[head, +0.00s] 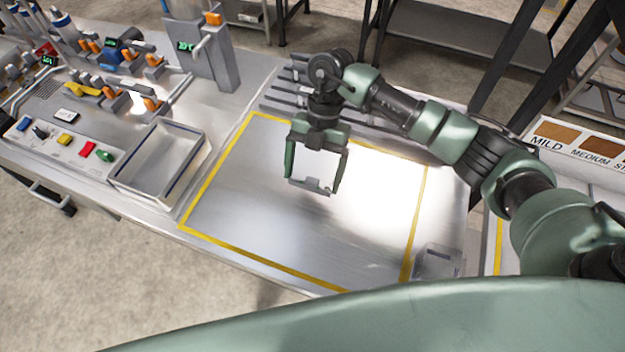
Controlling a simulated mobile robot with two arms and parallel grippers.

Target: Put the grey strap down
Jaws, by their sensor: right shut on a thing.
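The grey strap (311,187) is a short flat grey piece with a small raised part. It lies across between the fingertips of my right gripper (312,184), which is shut on it. My right gripper points down and holds the strap over the metal worktop area (240,200) framed by yellow tape. The strap looks a little above the surface, but the exact gap is hard to tell. My left gripper is not in view.
An empty grey tray (121,186) stands left of the taped area. Further left is a panel with coloured buttons (64,140) and dispensers with orange levers. A small clear box (437,262) sits at the front right corner. The taped area is otherwise clear.

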